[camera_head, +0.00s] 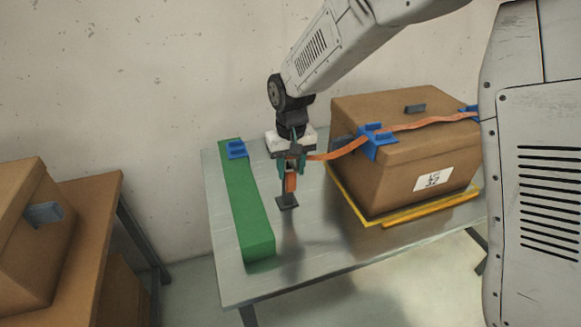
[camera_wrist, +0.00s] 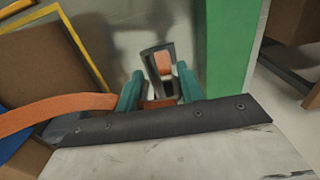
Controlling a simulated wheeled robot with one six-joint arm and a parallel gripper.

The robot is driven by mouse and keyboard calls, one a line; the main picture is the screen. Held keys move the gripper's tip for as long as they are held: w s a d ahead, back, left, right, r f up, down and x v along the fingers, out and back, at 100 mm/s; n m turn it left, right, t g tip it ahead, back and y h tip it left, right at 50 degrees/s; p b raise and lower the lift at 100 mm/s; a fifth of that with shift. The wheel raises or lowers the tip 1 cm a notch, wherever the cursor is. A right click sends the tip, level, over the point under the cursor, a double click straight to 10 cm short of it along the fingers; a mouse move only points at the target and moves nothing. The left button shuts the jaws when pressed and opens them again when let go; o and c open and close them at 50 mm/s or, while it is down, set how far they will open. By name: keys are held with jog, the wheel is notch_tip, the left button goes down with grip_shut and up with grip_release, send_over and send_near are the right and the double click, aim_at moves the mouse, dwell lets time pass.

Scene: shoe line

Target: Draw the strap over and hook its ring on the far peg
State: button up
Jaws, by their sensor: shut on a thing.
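The orange strap (camera_head: 432,122) runs over the cardboard box (camera_head: 420,165), through a blue corner piece (camera_head: 378,141), and across to my gripper (camera_head: 291,170). My gripper's teal fingers are shut on the strap near its end, above the metal table. In the wrist view the strap (camera_wrist: 60,112) comes in from the left between the fingers (camera_wrist: 159,90). A dark squarish ring (camera_head: 287,201) hangs below the fingers at the strap's end; it also shows in the wrist view (camera_wrist: 146,56). A blue bracket (camera_head: 237,149), perhaps the far peg, sits at the back of the green bar.
The green bar (camera_head: 250,215) lies along the table's left side, left of my gripper. A yellow-edged base (camera_head: 350,205) is under the box. Bare metal table (camera_head: 315,245) lies between them. Another box (camera_head: 30,240) stands on a brown table at left.

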jog(key=o, duration=1.1)
notch_tip(320, 180, up, 7)
jog(key=shift+r, duration=0.15)
jog(key=shift+s+d+r, duration=0.1)
jog(key=shift+s+d, duration=0.05)
jog(key=shift+s, duration=0.15)
jog(key=shift+s+d+r+m+t, duration=0.4)
jog(key=shift+s+d+r, duration=1.15)
jog(key=shift+s+d, duration=2.9)
jog(key=shift+s+d+r+m+t, duration=0.1)
jog(key=shift+s+d+r+m, duration=1)
jog(key=shift+s+d, duration=3.4)
jog(key=shift+s+d+r+m+t, duration=0.15)
jog(key=shift+s+d+r, duration=2.25)
jog(key=shift+s, duration=3.7)
